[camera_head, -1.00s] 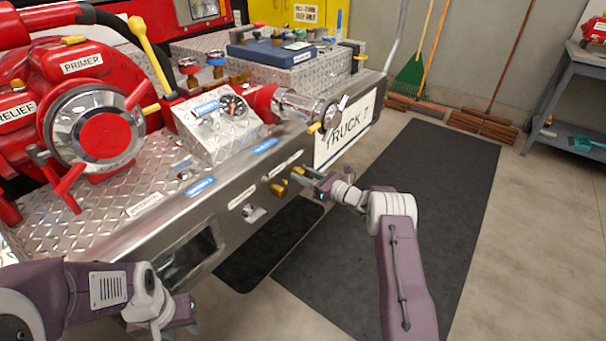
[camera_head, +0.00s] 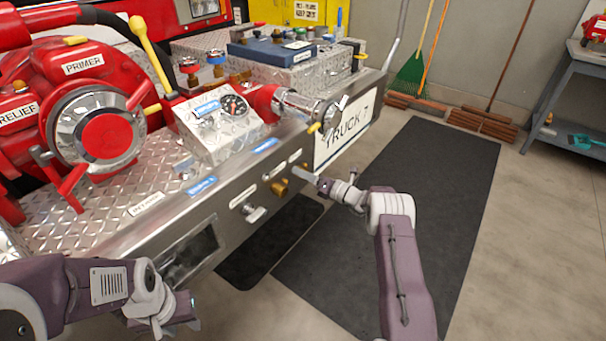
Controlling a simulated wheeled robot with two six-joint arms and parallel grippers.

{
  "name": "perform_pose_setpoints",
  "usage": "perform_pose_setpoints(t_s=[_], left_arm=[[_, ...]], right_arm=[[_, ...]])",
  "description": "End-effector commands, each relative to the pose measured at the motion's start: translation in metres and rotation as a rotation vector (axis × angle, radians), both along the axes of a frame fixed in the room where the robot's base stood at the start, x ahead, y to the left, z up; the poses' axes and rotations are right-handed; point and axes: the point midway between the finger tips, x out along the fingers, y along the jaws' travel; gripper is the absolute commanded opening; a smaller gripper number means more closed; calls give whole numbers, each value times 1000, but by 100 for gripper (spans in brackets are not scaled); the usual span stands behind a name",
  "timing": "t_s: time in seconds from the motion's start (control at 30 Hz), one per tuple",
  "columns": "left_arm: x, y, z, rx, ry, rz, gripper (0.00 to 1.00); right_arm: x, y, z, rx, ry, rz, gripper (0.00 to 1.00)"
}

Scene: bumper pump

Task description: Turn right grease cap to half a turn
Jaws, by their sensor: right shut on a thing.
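Two brass grease caps sit on the front face of the metal bumper (camera_head: 130,245). The left cap (camera_head: 281,187) is in plain view. My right gripper (camera_head: 304,176) is at the right cap, shut on it. Its fingers and the small size hide most of that cap, so its angle cannot be read. My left gripper (camera_head: 192,312) hangs at the lower left, in front of the bumper and apart from the caps. Its fingers are too unclear to tell open from shut.
A silver fitting (camera_head: 254,213) sticks out left of the caps. A gauge box (camera_head: 215,120) and red pump (camera_head: 80,120) stand on the bumper. The TRUCK 7 plate (camera_head: 345,132) is right of the caps. The dark floor mat (camera_head: 440,190) is clear.

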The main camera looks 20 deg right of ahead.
Motion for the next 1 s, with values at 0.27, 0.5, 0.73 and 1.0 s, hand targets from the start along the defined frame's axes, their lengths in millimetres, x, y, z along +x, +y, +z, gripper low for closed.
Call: perform_pose_setpoints(t_s=[0.27, 0.5, 0.73, 1.0], left_arm=[[0, 0, 0, 0, 0, 0, 36], [0, 0, 0, 0, 0, 0, 36], [0, 0, 0, 0, 0, 0, 36], [0, 0, 8, 0, 0, 0, 36]], right_arm=[[-1, 0, -2, 17, 16, 1, 0], [-1, 0, -2, 16, 16, 1, 0], [0, 0, -1, 15, 13, 1, 59], [-8, -8, 2, 14, 14, -2, 59]])
